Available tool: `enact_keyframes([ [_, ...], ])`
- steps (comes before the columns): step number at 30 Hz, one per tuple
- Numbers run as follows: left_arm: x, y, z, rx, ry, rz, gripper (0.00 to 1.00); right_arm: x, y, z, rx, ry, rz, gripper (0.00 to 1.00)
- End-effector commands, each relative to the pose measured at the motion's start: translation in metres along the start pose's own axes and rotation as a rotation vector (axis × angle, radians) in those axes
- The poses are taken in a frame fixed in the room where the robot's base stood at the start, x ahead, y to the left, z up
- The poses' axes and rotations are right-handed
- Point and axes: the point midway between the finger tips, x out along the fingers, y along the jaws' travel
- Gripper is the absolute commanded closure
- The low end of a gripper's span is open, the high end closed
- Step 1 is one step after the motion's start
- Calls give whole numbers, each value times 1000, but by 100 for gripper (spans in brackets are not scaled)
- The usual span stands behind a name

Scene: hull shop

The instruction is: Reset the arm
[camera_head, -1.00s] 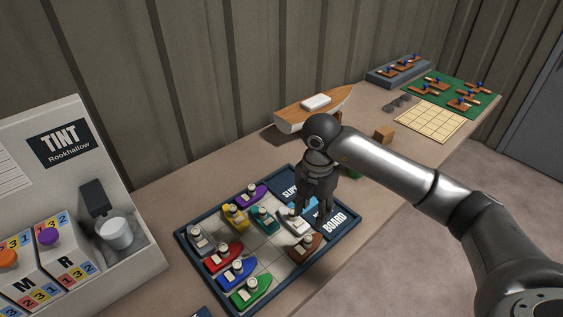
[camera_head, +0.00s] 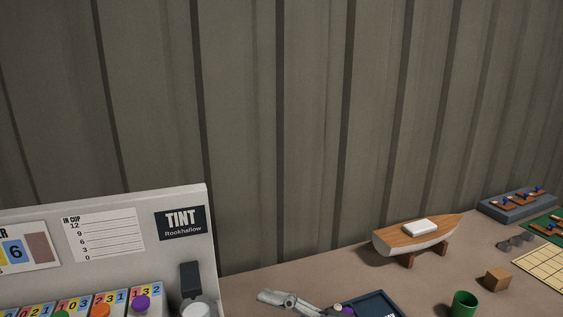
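The rest of the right arm is out of view below. My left gripper is not in view. Only the back corner of the board shows, with a bit of a purple toy boat (camera_head: 347,310) on it.
The white TINT machine (camera_head: 195,205) stands at the left, with a white cup (camera_head: 199,309). A model boat (camera_head: 418,237) rests on a stand near the wall. A green cup (camera_head: 464,304), a wooden block (camera_head: 497,279) and a grey tray (camera_head: 517,205) are at the right.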

Motion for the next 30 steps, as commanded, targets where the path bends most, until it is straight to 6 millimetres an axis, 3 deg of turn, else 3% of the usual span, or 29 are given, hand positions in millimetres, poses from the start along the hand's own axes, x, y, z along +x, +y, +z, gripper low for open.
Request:
enact_keyframes([
  [3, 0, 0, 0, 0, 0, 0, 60, -11, 37, 0, 62, -37, 257, 57],
  [7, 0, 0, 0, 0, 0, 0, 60, -39, 68, 17, 143, -142, 507, 57],
  [11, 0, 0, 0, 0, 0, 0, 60, -79, 81, 46, 242, -307, 715, 57],
  [14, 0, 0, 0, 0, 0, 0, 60, -115, 75, 72, 334, -468, 838, 57],
  [17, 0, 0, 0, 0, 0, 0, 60, -152, 56, 98, 438, -648, 922, 57],
  [22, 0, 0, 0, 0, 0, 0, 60, -213, -8, 129, 638, -984, 964, 57],
  [26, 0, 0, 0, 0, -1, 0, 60, -252, -74, 134, 809, -1239, 905, 57],
  [30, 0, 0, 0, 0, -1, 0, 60, -282, -145, 120, 985, -1468, 769, 57],
])
